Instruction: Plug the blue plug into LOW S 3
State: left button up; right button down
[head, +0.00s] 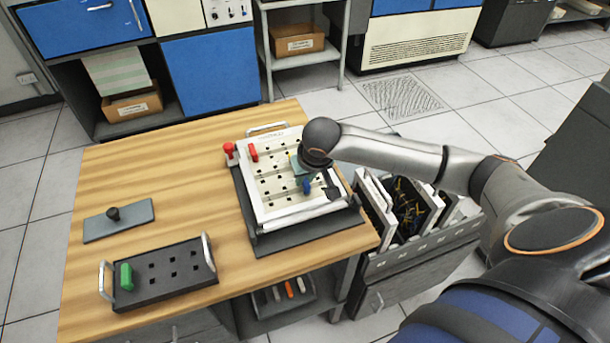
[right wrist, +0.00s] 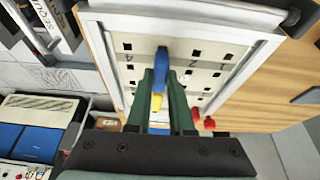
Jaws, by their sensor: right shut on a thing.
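The blue plug (head: 306,186) is between the green fingers of my right gripper (head: 303,175), over the front part of the white socket panel (head: 285,213). In the right wrist view the blue plug (right wrist: 161,62) points at the row of square holes nearest the panel's edge, with my right gripper's fingers (right wrist: 164,92) shut on it. I cannot tell whether its tip is in a hole or just above. A yellow plug (right wrist: 157,102) shows behind it. A red plug (head: 252,152) stands upright at the panel's far left. My left gripper is not in view.
A black rack (head: 165,287) with handles holds a green plug (head: 126,276) at the table's front left. A grey plate (head: 120,222) with a black knob lies behind it. A red-topped post (head: 230,152) stands beside the panel. A bin of panels (head: 420,250) is right of the table.

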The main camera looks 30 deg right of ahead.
jog(key=shift+f, duration=0.45)
dwell(0.4)
jog(key=c, duration=0.7)
grip_release()
jog(key=p+v, duration=0.1)
jog(key=v, duration=1.1)
jog(key=shift+s+a+r, duration=0.1)
jog(key=shift+s+r, duration=0.1)
